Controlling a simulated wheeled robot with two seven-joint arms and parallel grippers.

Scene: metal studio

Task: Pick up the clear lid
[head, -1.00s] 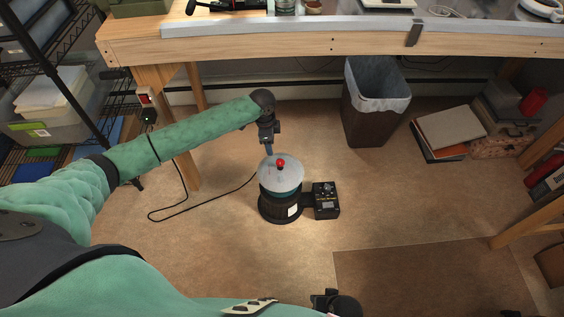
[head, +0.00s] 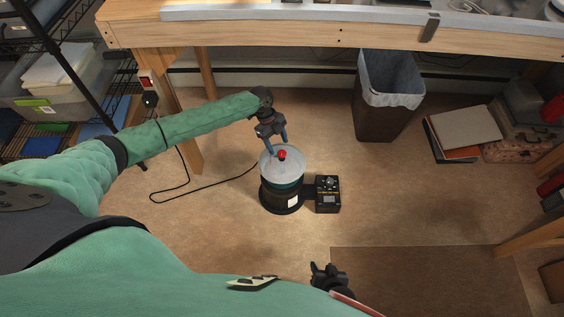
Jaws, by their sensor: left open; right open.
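The clear lid (head: 291,168), a round pale disc with a red knob (head: 282,154) at its middle, lies on top of a dark cylindrical pot (head: 282,193) on the floor. My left gripper (head: 277,148) comes in from the upper left, pointing down with its fingers apart just above the lid, close to the knob. Whether a finger touches the knob or lid I cannot tell. My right gripper (head: 322,270) shows at the bottom centre, over the floor and away from the pot; its fingers are small and partly hidden.
A black control box (head: 327,194) joins the pot's right side. A black cable (head: 190,196) runs left across the floor. A wooden workbench (head: 300,38) spans the back, with a lined bin (head: 385,115) below. Books (head: 462,135) lie at right. The floor right of the box is clear.

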